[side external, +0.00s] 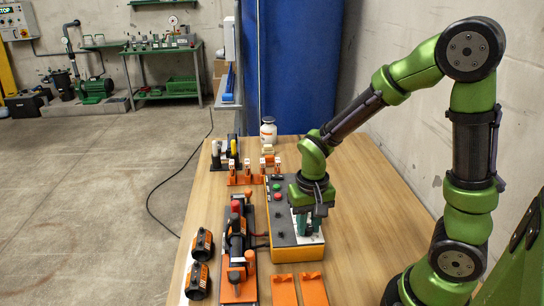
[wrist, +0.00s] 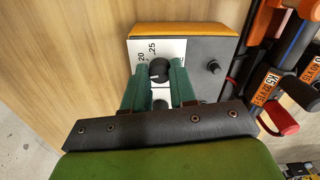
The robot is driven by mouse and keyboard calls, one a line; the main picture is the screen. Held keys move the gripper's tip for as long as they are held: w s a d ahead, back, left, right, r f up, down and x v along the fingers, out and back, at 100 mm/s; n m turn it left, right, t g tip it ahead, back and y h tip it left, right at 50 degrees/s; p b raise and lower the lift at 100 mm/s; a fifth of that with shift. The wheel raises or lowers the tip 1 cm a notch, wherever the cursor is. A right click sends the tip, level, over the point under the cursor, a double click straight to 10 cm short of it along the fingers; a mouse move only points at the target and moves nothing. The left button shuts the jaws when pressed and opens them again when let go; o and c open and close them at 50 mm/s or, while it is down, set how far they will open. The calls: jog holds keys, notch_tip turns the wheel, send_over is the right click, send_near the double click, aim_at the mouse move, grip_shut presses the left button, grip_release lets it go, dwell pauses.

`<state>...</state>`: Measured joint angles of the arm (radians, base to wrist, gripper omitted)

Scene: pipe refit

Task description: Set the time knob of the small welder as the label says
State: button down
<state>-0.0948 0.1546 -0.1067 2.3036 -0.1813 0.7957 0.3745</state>
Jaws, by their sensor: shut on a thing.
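The small welder (side external: 282,222) is a dark-topped box with an orange edge on the wooden table, with a red and a green button. In the wrist view its panel (wrist: 205,51) carries a white scale plate (wrist: 176,47) reading 20 and 25. The black time knob (wrist: 159,70) sits on this plate, with a white mark on it. My gripper (wrist: 158,76) has its green fingers shut on the knob's sides; in the side view it (side external: 306,232) reaches down onto the welder and hides the knob. An orange label (wrist: 266,90) on a nearby pipe part is too small to read surely.
A pipe clamp rig (side external: 238,245) stands left of the welder, with black couplers (side external: 197,280) beyond it. Orange clamps (side external: 247,174) and a white bottle (side external: 268,131) stand behind. The table right of the welder is clear.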

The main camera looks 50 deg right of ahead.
aim_at(308, 227)
jog(key=c, duration=0.9)
grip_release()
jog(key=shift+r, duration=0.15)
notch_tip(308, 227, up, 17)
jog(key=shift+f, duration=0.15)
jog(key=s+a+n+t, duration=0.1)
jog(key=s+t, duration=0.1)
jog(key=s+a+n+t+y, duration=0.1)
jog(key=t, duration=0.1)
jog(key=s+a+r+n+t+y, duration=0.1)
jog(key=s+t, duration=0.1)
jog(key=t, duration=0.1)
jog(key=shift+s+a, duration=0.25)
jog(key=shift+s, duration=0.05)
